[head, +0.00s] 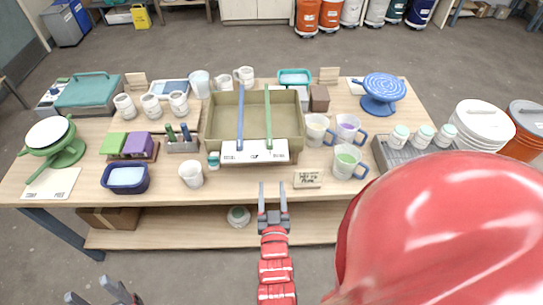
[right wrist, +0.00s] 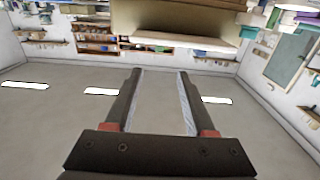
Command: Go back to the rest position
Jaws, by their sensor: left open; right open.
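My right gripper (head: 272,187) is open and empty, in front of the table's front edge in the head view. Its two parallel fingers also show in the right wrist view (right wrist: 160,73), with nothing between them. My left gripper (head: 99,289) is at the bottom left of the head view, clear of the table, with its fingers apart and empty. A wooden worktable (head: 225,188) stands ahead of both grippers. A tan tray (head: 222,125) with a blue stick (head: 240,120) and a green stick (head: 267,118) across it sits in the middle of the table.
Mugs with coloured contents (head: 347,160), a white cup (head: 191,175), a navy tub (head: 125,180) and a small sign (head: 308,179) stand near the front edge. A lower shelf (head: 180,235) runs beneath. Lidded buckets (head: 480,125) stand at the right. Floor before the table is open.

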